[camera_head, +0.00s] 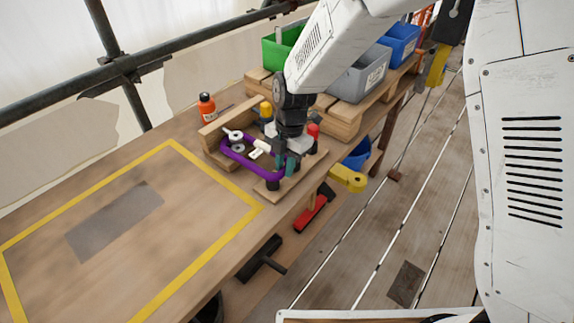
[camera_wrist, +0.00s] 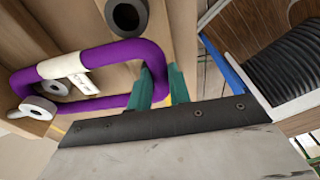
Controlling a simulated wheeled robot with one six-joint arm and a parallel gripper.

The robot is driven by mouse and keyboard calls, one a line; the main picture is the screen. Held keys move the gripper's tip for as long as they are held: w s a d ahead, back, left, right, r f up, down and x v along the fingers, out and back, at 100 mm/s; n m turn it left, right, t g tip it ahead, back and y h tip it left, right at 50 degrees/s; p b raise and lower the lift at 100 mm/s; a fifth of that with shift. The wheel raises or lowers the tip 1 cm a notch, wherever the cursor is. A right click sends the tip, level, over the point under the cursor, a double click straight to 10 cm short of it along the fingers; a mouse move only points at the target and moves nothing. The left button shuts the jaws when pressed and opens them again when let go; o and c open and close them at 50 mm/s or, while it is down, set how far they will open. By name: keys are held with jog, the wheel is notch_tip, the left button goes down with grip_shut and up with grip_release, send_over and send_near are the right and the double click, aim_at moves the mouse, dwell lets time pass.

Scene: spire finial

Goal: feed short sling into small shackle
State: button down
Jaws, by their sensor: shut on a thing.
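The short sling is a purple loop (camera_head: 238,158) with a white label, on a small wooden rack at the right end of the bench. In the wrist view the purple sling (camera_wrist: 118,52) curves around in a loop, its right bend at my fingers. My gripper (camera_wrist: 164,78) has green fingers and is shut on that bend. In the head view my gripper (camera_head: 287,164) reaches down over the rack from above, hiding part of the sling. I cannot make out the small shackle for certain.
The wooden rack (camera_head: 216,128) has a raised back board and dark pegs; a round dark peg (camera_wrist: 125,15) is close to the sling. An orange bottle (camera_head: 207,107) stands behind. Bins are at the back. The yellow-taped bench area (camera_head: 190,215) is free of loose objects.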

jog(key=c, duration=1.2)
grip_release()
jog(key=shift+r, duration=0.15)
jog(key=r, duration=0.5)
jog(key=w+r, duration=0.1)
jog(key=r, duration=0.1)
jog(key=shift+d+r, duration=0.25)
jog(key=shift+d, duration=0.15)
